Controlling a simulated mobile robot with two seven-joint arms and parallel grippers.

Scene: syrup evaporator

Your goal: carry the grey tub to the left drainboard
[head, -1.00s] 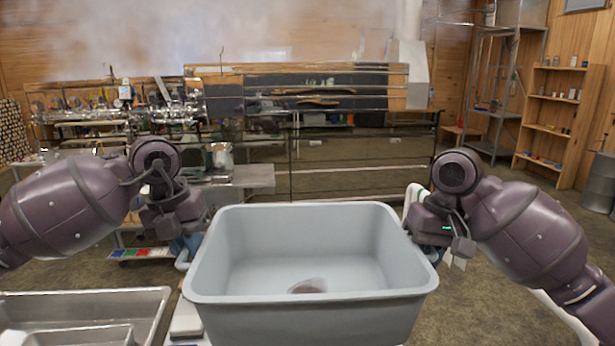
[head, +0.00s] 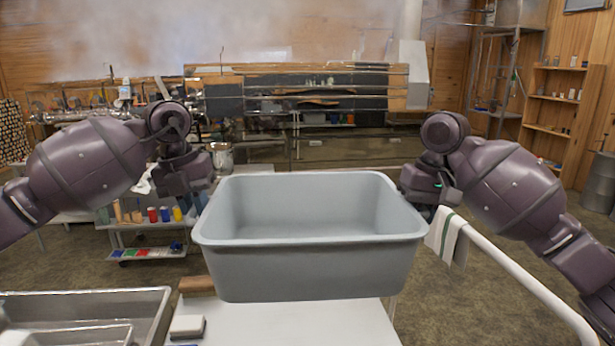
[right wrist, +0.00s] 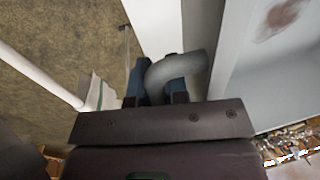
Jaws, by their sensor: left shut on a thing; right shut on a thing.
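The grey tub (head: 305,270) hangs level in the middle of the head view, above a white counter surface (head: 290,325). My left gripper (head: 199,204) is shut at its left end; the grip itself is mostly hidden. My right gripper (head: 412,203) is shut on its right end. In the right wrist view, the right fingers (right wrist: 158,85) close on a curved grey handle (right wrist: 180,66) of the tub. A reddish-brown patch (right wrist: 284,17) shows inside the tub there. I cannot make out a left drainboard for certain.
A steel sink (head: 158,305) lies at the lower left. A brown block (head: 196,285) and a pale sponge-like block (head: 187,326) sit beside it. A white rail (head: 525,275) with a striped towel (head: 447,236) runs at the right. A cart (head: 150,253) stands behind left.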

